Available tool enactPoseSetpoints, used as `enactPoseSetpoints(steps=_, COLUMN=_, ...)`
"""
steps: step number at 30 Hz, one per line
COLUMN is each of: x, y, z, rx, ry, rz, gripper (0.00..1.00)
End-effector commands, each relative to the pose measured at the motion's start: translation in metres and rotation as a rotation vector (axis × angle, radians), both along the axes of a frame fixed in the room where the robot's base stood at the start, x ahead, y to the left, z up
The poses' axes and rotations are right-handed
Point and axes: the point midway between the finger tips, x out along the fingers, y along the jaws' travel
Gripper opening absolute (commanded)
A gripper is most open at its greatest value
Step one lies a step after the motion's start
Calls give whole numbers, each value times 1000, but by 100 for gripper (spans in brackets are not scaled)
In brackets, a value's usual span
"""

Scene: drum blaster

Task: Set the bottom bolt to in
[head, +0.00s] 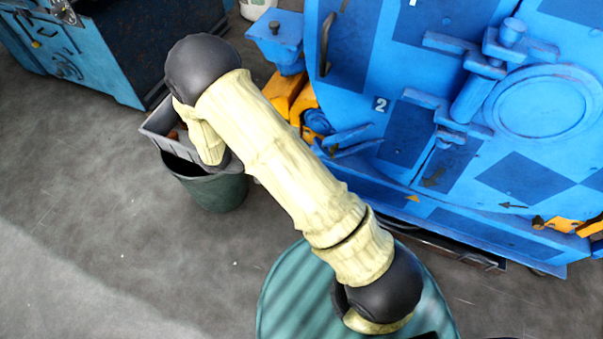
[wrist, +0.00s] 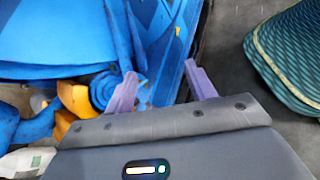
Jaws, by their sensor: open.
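The blue drum blaster (head: 395,185) fills the right of the head view, with its door, raised fittings and dark blue squares. A blue lever-like fitting (head: 352,143) sticks out at its lower left, beside yellow parts (head: 290,98); I cannot tell whether this is the bottom bolt. In the wrist view, my gripper (wrist: 163,84) is open, its two purple fingers apart with nothing gripped. A round blue part (wrist: 104,88) lies by the left finger, beside a yellow hook-shaped part (wrist: 75,99). The blue machine edge (wrist: 178,50) lies beyond the fingers.
A dark green bin (head: 215,192) and a grey tray (head: 155,127) stand left of the machine, partly behind my arm. A blue cabinet (head: 125,75) stands at the upper left. The grey floor (head: 100,210) at left is clear.

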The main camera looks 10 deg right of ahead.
Motion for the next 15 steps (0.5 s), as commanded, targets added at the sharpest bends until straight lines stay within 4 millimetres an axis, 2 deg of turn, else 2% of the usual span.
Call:
enactPoseSetpoints(steps=1, x=4, y=7, z=-35, rx=-44, ry=8, rz=49, gripper=55)
enactPoseSetpoints(steps=12, x=32, y=61, z=-172, rx=-361, ry=-18, rz=415, gripper=55)
enactPoseSetpoints(steps=15, x=36, y=77, z=-200, rx=-426, ry=-38, rz=500, gripper=55)
